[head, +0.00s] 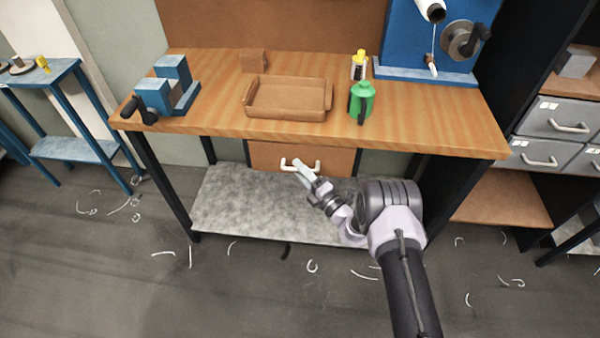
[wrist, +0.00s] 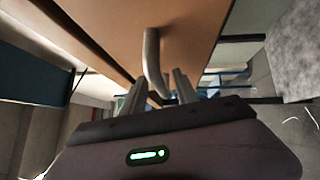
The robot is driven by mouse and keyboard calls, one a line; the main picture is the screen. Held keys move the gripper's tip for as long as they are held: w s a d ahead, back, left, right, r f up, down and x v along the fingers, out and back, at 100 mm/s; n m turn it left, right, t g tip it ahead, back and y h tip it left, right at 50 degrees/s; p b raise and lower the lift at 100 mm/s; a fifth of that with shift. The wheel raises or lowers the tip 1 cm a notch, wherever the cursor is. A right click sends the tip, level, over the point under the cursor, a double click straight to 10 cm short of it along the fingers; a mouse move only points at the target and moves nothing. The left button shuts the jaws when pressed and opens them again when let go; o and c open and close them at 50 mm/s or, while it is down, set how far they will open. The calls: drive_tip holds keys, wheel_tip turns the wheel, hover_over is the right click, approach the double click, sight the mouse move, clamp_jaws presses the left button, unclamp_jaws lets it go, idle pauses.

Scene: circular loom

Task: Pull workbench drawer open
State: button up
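The workbench drawer (head: 268,157) has a brown front and hangs under the wooden tabletop. It looks closed. Its pale bar handle (head: 285,162) is partly hidden by my gripper in the head view. My gripper (head: 301,168) is at the handle, reaching in from the lower right. In the wrist view the drawer front (wrist: 190,30) is close, and the curved handle (wrist: 151,60) runs down between the two fingers of my gripper (wrist: 158,90). The fingers are apart, with gaps showing beside the handle. Whether either finger touches it is unclear.
On the workbench (head: 215,125) stand a brown tray (head: 288,112), a green can (head: 361,100), a yellow-capped bottle (head: 359,66) and a blue vise (head: 165,85). A grey lower shelf (head: 265,210) lies below the drawer. Grey drawers (head: 540,155) stand at right. Floor in front is open, with scattered scraps.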

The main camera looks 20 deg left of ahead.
drive_tip(key=shift+w+a, duration=0.1)
drive_tip(key=shift+a, duration=0.05)
clamp_jaws()
idle(1.4)
